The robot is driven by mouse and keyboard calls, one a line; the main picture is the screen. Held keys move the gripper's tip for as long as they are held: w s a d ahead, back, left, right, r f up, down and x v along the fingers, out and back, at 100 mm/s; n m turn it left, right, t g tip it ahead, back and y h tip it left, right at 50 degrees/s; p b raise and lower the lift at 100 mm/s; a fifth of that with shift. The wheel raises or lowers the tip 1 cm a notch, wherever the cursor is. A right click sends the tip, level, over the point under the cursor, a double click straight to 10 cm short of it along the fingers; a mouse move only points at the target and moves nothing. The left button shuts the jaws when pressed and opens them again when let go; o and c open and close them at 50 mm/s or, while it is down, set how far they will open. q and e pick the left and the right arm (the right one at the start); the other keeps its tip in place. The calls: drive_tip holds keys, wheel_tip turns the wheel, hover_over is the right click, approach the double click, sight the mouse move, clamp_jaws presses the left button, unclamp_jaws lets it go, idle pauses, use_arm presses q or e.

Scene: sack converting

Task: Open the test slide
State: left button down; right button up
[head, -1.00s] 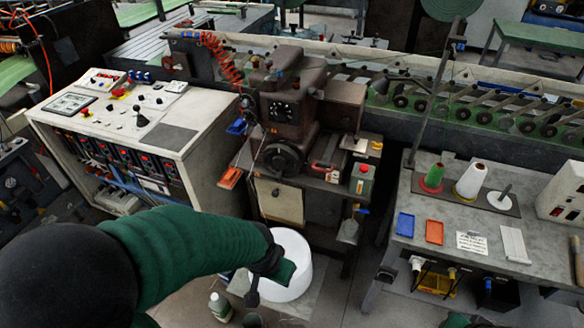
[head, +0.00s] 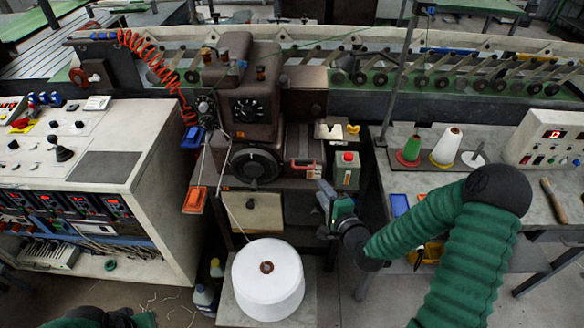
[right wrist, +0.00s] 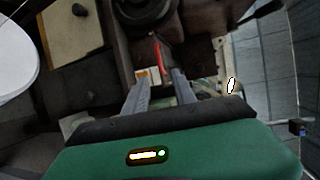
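The sewing-head machine (head: 255,110) stands at the middle of the head view. A red handle (head: 303,169) sits low on its front; I take this as the test slide's handle, though no label is readable. My right gripper (head: 322,192) is just below and right of it, apart from it. In the right wrist view the two fingers (right wrist: 160,80) are spread and empty, pointing at the red handle (right wrist: 160,52), which shows just beyond their tips. Only part of my left arm's end (head: 100,318) shows at the bottom left edge; its fingers cannot be made out.
A large white thread cone (head: 268,280) stands below the machine. A box with a red button (head: 346,170) is just right of the handle. A control console (head: 90,150) is at left. A bench with cones (head: 530,205) is at right, partly behind my right arm.

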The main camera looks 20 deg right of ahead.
sight(305, 168)
drive_tip(key=w+f, duration=0.1)
drive_tip(key=w, duration=0.3)
drive_tip(key=w+f, duration=0.1)
drive_tip(key=w, duration=0.3)
drive_tip(key=w+f, duration=0.1)
drive_tip(key=w, duration=0.4)
drive_tip(key=shift+d, duration=0.15)
drive_tip(key=shift+w+d, duration=0.2)
drive_tip(key=shift+w, duration=0.1)
clamp_jaws()
drive_tip(key=shift+s+a, duration=0.1)
drive_tip(key=shift+s+a+f, duration=0.1)
drive_tip(key=shift+f, duration=0.15)
